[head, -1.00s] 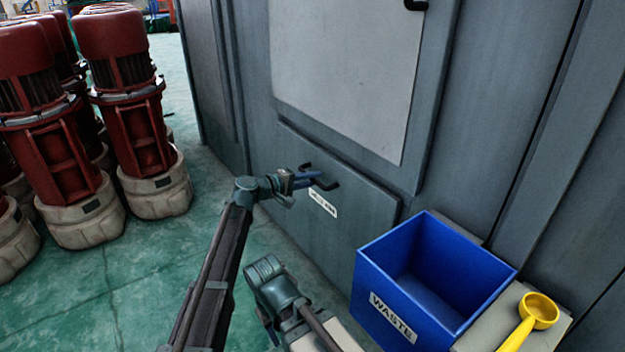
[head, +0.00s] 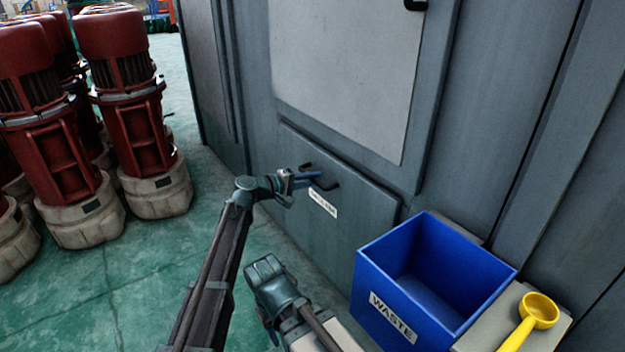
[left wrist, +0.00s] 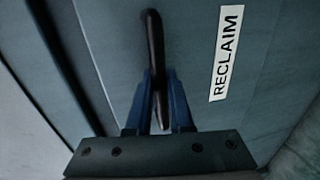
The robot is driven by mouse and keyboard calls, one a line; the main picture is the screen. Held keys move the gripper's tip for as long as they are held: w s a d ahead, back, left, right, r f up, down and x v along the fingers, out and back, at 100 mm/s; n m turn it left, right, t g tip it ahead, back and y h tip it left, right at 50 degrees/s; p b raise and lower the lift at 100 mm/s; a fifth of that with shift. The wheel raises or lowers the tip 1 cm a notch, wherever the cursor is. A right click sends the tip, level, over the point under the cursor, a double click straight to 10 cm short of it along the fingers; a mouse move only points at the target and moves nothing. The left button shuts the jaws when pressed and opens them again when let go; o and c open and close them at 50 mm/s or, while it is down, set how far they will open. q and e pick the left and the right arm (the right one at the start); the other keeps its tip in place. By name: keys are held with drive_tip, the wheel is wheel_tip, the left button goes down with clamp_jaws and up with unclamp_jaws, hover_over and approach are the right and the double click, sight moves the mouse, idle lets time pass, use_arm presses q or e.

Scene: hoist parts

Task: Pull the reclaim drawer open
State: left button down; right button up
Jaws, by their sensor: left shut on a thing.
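The reclaim drawer (head: 350,213) is a grey front panel low in the grey cabinet, flush with it as far as I can tell. Its white label (head: 322,203) reads RECLAIM in the left wrist view (left wrist: 225,52). A black bar handle (head: 327,185) sits on the drawer front and also shows in the left wrist view (left wrist: 154,50). My left gripper (head: 310,180) is at the handle; in the left wrist view its blue fingers (left wrist: 160,95) are shut on either side of the handle.
A blue WASTE bin (head: 375,285) stands right of the drawer, close to the cabinet. A yellow scoop (head: 538,312) lies on a light surface beside it. Red motors (head: 125,90) on pale bases stand at the left. Green floor between them and the drawer is clear.

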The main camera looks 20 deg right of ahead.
use_arm(q)
drive_tip(key=f+v, duration=0.2)
drive_tip(key=v, duration=1.1)
drive_tip(key=a+f+v, duration=0.1)
drive_tip(key=f+v, duration=0.2)
drive_tip(key=v, duration=1)
drive_tip(key=shift+f, duration=0.25)
drive_tip(key=shift+s, duration=0.1)
drive_tip(key=c, duration=0.8)
unclamp_jaws()
drive_tip(key=p+v, duration=0.2)
drive_tip(key=v, duration=1.1)
drive_tip(key=shift+a+p, duration=0.4)
drive_tip(key=shift+s, duration=0.1)
